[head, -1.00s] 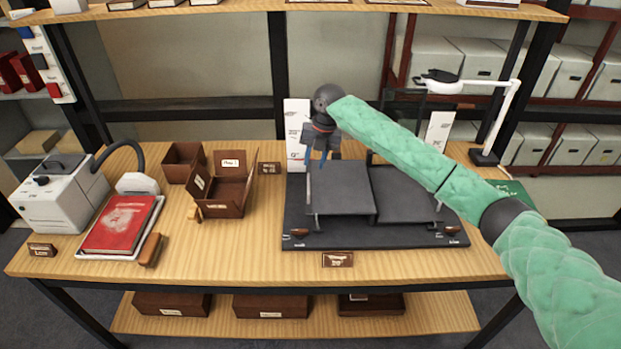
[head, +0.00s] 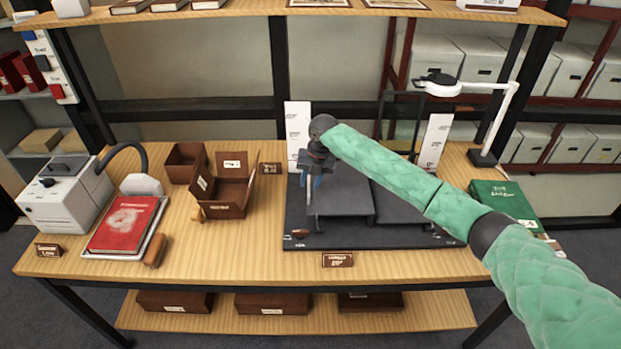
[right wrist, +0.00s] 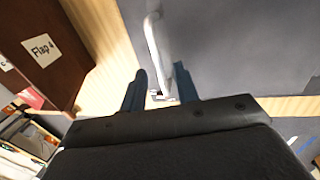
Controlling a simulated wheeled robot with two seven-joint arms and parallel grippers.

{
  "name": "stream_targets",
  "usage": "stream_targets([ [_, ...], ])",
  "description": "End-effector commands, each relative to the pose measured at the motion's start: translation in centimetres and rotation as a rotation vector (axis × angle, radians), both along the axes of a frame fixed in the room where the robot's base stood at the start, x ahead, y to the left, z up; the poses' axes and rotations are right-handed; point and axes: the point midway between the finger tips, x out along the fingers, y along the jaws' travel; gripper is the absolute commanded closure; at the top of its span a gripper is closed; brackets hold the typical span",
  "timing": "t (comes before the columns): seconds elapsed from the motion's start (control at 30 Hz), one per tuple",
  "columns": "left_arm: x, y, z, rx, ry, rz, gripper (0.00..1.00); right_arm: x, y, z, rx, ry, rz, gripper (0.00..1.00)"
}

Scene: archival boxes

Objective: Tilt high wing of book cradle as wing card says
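The dark grey book cradle (head: 289,236) stands on the wooden table. Its raised left wing (head: 345,198) is higher than its right wing (head: 395,207), which my arm partly covers. My right gripper (head: 311,184) is at the left edge of the raised wing. In the right wrist view its two blue fingers (right wrist: 160,90) are apart. A silver bar (right wrist: 155,45) along the wing's edge reaches down between them, with no clear grip on it. White cards stand behind the cradle, one at left (head: 298,128) and one at right (head: 435,140); their text is unreadable. My left gripper is out of view.
A brown open box (head: 225,207) with flaps stands close left of the cradle; a flap (right wrist: 45,50) shows in the wrist view. A red book (head: 122,226) lies further left. A white lamp (head: 505,110) and green box (head: 503,200) are at right.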

Motion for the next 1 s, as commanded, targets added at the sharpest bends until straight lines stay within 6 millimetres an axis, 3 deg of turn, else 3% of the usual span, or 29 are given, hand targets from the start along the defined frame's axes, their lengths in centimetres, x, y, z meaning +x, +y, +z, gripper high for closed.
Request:
stream_targets([
  [0.27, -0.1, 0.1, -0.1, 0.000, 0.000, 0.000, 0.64, 0.0, 0.0, -0.2, 0.000, 0.000, 0.000, 0.69],
  [0.43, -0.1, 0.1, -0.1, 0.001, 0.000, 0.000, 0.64, 0.0, 0.0, -0.1, 0.000, 0.000, 0.000, 0.99],
  [0.47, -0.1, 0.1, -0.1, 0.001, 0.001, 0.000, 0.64, 0.0, 0.0, -0.1, 0.000, 0.000, 0.000, 1.00],
  [0.77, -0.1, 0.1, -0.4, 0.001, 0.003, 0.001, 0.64, 0.1, -0.3, 0.3, 0.029, 0.000, -0.002, 1.00],
  [1.0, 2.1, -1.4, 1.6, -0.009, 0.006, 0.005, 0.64, 0.1, -2.1, 3.6, 0.213, -0.001, -0.004, 1.00],
])
